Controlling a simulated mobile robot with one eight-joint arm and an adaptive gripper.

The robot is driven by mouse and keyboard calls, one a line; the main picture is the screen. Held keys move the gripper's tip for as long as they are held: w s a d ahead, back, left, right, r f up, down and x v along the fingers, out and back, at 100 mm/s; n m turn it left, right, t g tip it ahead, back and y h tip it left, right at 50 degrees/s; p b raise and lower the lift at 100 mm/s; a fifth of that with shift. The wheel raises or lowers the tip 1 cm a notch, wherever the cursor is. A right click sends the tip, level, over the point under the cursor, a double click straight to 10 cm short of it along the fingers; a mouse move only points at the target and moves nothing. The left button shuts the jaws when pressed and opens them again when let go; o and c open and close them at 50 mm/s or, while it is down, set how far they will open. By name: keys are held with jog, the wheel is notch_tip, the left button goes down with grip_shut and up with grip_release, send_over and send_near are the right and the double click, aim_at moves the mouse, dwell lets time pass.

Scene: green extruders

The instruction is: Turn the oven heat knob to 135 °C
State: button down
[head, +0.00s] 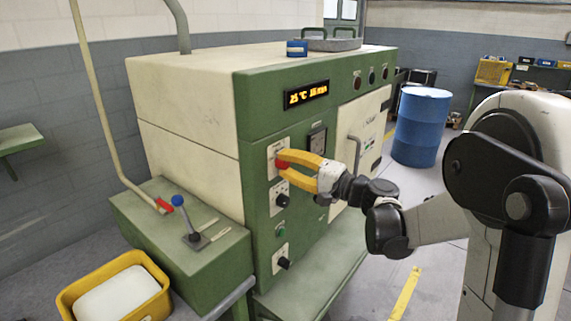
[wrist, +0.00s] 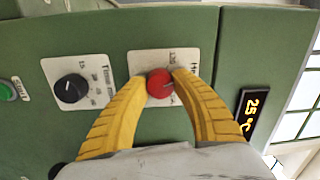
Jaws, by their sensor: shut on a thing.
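The oven (head: 190,100) is a large green and cream machine. Its red heat knob (head: 282,165) sits on a white plate on the green front panel. The lit display (head: 306,95) reads about 25 °C and a time in minutes.
A black time knob (head: 282,200) is just below, with a green button (head: 281,231) and another black knob (head: 283,263) lower. A blue-tipped lever (head: 186,215) and a yellow crate (head: 68,298) are left. A blue barrel (head: 421,128) stands behind on the right.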

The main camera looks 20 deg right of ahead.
jog(key=c, duration=1)
grip_release()
jog(key=v, duration=1.2)
jog(key=shift+a, duration=0.15)
